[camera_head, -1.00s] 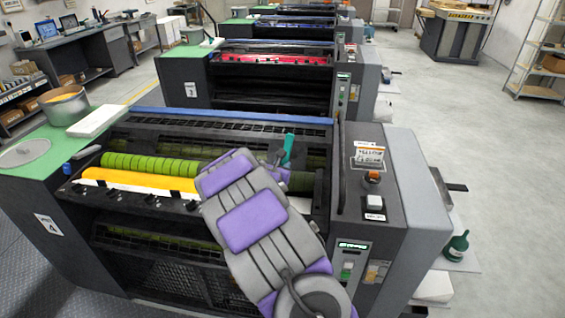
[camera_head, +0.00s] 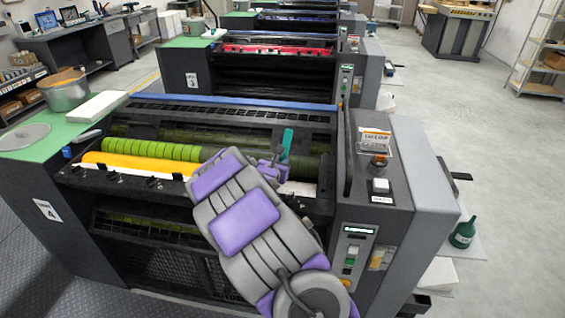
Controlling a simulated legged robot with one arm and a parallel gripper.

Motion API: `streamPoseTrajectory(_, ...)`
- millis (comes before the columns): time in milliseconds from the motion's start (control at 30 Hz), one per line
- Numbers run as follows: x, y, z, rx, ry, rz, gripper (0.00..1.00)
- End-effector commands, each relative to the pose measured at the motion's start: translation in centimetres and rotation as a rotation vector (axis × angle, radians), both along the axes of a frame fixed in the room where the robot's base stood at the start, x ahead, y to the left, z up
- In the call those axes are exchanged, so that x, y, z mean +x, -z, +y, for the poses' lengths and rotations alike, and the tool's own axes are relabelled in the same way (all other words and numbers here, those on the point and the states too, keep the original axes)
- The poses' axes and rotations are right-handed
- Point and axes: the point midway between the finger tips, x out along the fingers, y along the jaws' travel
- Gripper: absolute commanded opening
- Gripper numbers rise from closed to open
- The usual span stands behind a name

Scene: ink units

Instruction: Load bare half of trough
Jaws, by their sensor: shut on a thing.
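The trough (camera_head: 88,168) runs along the front of the nearest press. Its left half holds a thick band of yellow ink (camera_head: 135,162). At right a short pale, bare stretch (camera_head: 298,188) shows; my arm hides the middle. My gripper (camera_head: 272,172) is over the right half, partly hidden behind my purple and grey arm. It is shut on a tool with a teal handle (camera_head: 287,144), which stands up nearly upright. The tool's lower end is hidden, so I cannot tell whether it touches the trough or carries ink.
An ink can (camera_head: 66,92) with ochre at its top, a white slab (camera_head: 97,106) and a grey disc (camera_head: 24,137) sit on the green top at left. A control console (camera_head: 380,185) rises at right. More presses stand behind; open floor lies right.

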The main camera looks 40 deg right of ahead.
Motion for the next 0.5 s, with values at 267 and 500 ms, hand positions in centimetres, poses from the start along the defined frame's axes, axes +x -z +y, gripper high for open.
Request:
streamPoseTrajectory(267, -0.06, 0.53, -0.6, 0.006, 0.002, 0.001, 0.0)
streamPoseTrajectory(500, -0.05, 0.84, -0.39, 0.003, 0.002, 0.0, 0.0)
